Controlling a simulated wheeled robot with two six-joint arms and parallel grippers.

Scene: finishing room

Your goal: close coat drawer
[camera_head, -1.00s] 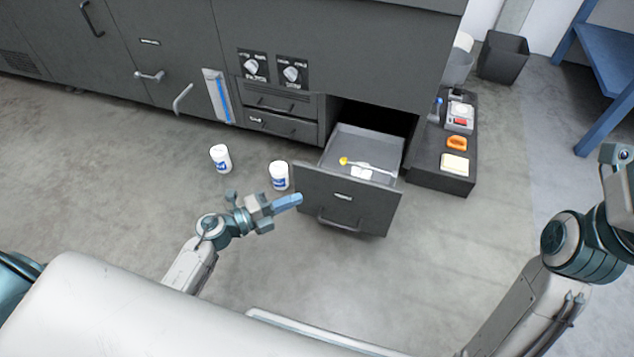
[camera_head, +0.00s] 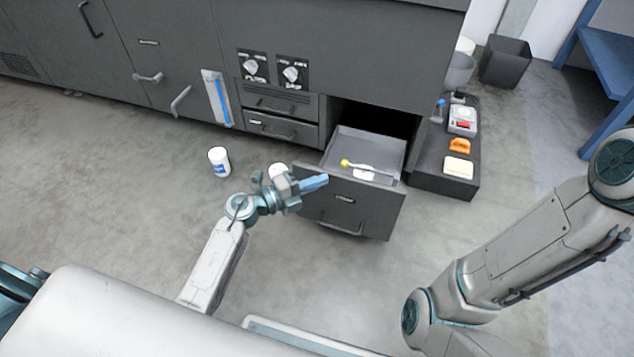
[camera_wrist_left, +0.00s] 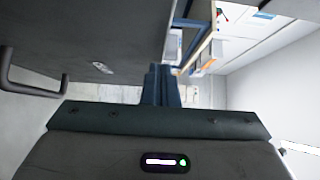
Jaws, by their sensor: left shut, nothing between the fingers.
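The coat drawer (camera_head: 372,207) is pulled out of the dark grey cabinet, its front face and bar handle toward me. Inside it lie a yellow-tipped tool (camera_head: 346,163) and a small white item (camera_head: 364,172). My left gripper (camera_head: 318,182) is shut and empty, its fingertips at the upper left part of the drawer front; I cannot tell whether they touch. The left wrist view shows the shut fingers (camera_wrist_left: 161,85) beside a dark panel with a handle at the left. My right arm is at the right; its gripper is out of view.
Another (camera_head: 279,170) is partly hidden behind my left gripper. A low dark platform (camera_head: 431,168) with several small items stands right of the drawer. Two shut small drawers (camera_head: 283,115) are at the left.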

